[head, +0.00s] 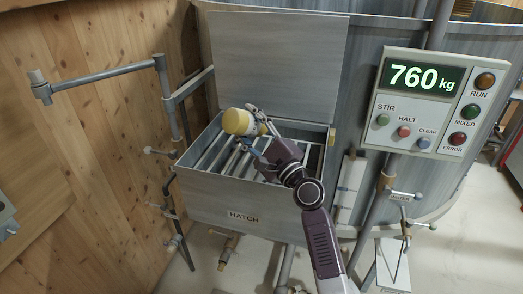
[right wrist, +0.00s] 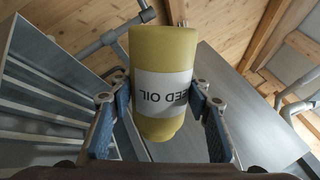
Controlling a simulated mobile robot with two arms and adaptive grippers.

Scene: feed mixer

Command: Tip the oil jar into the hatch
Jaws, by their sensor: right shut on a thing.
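The oil jar (head: 238,122) is yellow with a white label and lies tilted well over, above the open hatch (head: 240,207). In the right wrist view the jar (right wrist: 158,48) stands between the two blue finger pads, and its label reads "FEED OIL" upside down. My right gripper (head: 259,129) is shut on the jar, and its fingers also show in the right wrist view (right wrist: 160,103). The hatch is a grey metal box with bars across its opening. No flowing oil is visible. The jar's mouth cannot be made out. My left gripper is not in view.
The hatch lid (head: 277,65) stands raised behind the opening. A control panel (head: 425,103) reading 760 kg is at the right. A pipe arm (head: 105,77) and valves stand at the left, by a wooden wall (head: 90,130).

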